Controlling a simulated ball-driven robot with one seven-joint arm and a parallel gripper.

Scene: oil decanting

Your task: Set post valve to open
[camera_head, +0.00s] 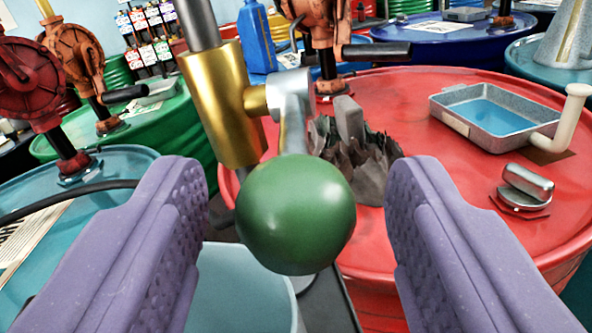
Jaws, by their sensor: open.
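The post valve has a brass body (218,105) on a grey post at the upper left middle. A silver lever (291,112) comes out of its side and ends in a round green knob (295,214). The knob points toward the camera. My gripper (298,205) is open, with one purple padded finger on each side of the knob. There is a clear gap between the knob and each finger. The lower part of the post is hidden behind the knob and left finger.
A red drum (455,190) stands behind, with a metal tray of blue liquid (500,112), a crumpled dark rag (350,160) and a small metal piece (526,188) on top. A pale blue container (240,290) is below the knob. Drums with rotary pumps (75,60) stand left.

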